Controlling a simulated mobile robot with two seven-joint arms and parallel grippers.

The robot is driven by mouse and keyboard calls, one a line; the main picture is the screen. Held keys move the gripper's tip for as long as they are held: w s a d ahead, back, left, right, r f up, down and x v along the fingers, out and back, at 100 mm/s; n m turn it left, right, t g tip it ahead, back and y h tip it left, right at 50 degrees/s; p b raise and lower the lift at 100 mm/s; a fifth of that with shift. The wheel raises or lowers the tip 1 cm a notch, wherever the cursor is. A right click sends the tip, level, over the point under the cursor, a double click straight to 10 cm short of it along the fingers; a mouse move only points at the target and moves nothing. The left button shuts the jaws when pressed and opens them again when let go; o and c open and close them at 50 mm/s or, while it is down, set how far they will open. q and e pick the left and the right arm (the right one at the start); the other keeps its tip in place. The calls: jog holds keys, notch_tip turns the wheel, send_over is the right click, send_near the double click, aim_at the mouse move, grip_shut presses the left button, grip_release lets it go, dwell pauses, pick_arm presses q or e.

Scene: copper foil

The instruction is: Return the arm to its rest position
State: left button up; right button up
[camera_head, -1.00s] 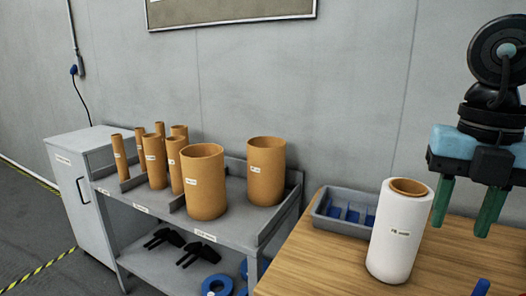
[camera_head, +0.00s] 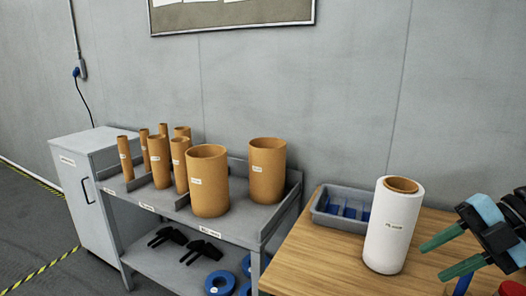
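My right gripper (camera_head: 433,262) is at the right edge of the head view, low over the wooden table. Its two green fingers point left and are spread apart with nothing between them. The white-wrapped roll (camera_head: 392,230) with a brown core stands upright on the table, to the left of the fingertips, with a visible gap in the picture. Most of my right arm is outside the frame. My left gripper is not in view.
The wooden table (camera_head: 318,262) also holds a grey tray (camera_head: 322,217) with blue dividers, and a red item (camera_head: 511,288) is at the bottom right corner. A grey rack (camera_head: 245,226) with several brown tubes stands left, beside a grey cabinet (camera_head: 72,190).

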jog(key=s+d+f+m+t+y+p, duration=0.1)
jog(key=d+f+m+t, duration=0.3)
jog(key=f, duration=0.3)
jog(key=s+d+f+m+t+p, duration=0.1)
jog(key=d+f+m+t, duration=0.1)
jog(key=f+m+t, duration=0.45)
jog(key=s+f+m+t+h, duration=0.1)
jog(key=s+f+m+h, duration=0.5)
jog(key=f, duration=0.7)
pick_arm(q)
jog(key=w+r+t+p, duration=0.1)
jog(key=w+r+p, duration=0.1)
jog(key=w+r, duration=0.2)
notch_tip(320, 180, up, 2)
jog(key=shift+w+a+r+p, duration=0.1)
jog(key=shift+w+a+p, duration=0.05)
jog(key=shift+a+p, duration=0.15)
pick_arm(e)
jog(key=s+a+f+m+g+h, duration=0.1)
jog(key=s+a+f+m+g, duration=0.1)
jog(key=s+a+f+m, duration=0.2)
jog(key=s+a+f+m+g+h, duration=0.1)
jog(key=s+a+f+m+g, duration=0.2)
jog(key=s+a+f, duration=0.7)
jog(key=s+a+m, duration=0.1)
jog(key=s+a, duration=0.3)
jog(key=shift+a+f+m, duration=0.2)
jog(key=shift+a+m, duration=0.15)
